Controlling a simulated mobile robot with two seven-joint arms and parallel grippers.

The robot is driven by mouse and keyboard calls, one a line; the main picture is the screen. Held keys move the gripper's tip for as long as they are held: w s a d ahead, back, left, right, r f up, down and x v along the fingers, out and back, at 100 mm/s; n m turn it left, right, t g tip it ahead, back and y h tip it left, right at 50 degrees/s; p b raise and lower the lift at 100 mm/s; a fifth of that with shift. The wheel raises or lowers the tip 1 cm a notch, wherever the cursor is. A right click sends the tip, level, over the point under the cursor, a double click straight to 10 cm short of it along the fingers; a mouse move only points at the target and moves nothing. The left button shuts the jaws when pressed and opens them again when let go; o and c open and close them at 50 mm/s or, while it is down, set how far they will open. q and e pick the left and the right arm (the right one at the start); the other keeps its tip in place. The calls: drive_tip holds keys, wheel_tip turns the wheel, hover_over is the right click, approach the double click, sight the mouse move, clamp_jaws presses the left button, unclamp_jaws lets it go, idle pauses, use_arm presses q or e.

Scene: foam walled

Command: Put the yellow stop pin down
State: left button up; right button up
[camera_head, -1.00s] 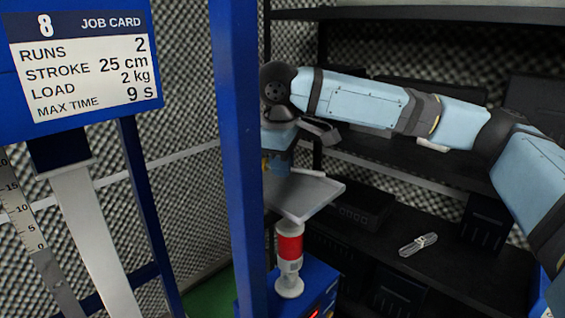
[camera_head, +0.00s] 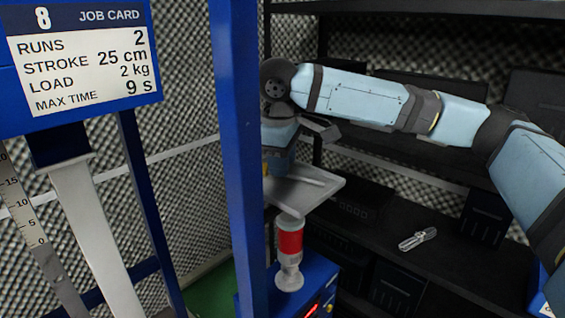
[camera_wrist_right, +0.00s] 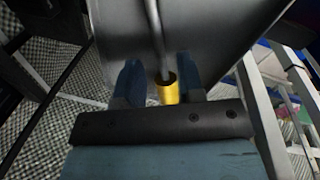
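The yellow stop pin (camera_wrist_right: 168,90) has a yellow grip and a metal rod. In the right wrist view it sits between my right gripper's fingers (camera_wrist_right: 160,85), with a visible gap on the left finger's side, so the gripper looks open around it. The rod stretches away over the grey tray (camera_wrist_right: 215,30). In the head view my right gripper (camera_head: 278,165) is down at the tray (camera_head: 318,183), partly hidden by a blue post. My left gripper is not in view.
The tray is above a red and white post (camera_head: 290,243) on a blue box. A blue upright (camera_head: 240,160) stands just left of the gripper. Dark shelves (camera_head: 450,235) with a small metallic-looking item (camera_head: 418,239) are at right. A job card (camera_head: 85,60) hangs at upper left.

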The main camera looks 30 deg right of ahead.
wheel_tip(320, 180, up, 12)
drive_tip(key=s+a+b, duration=0.1)
drive_tip(key=b, duration=0.1)
drive_tip(key=shift+s+a+r, duration=0.2)
drive_tip(key=shift+r, duration=0.05)
drive_tip(key=shift+w, duration=0.1)
idle(0.6)
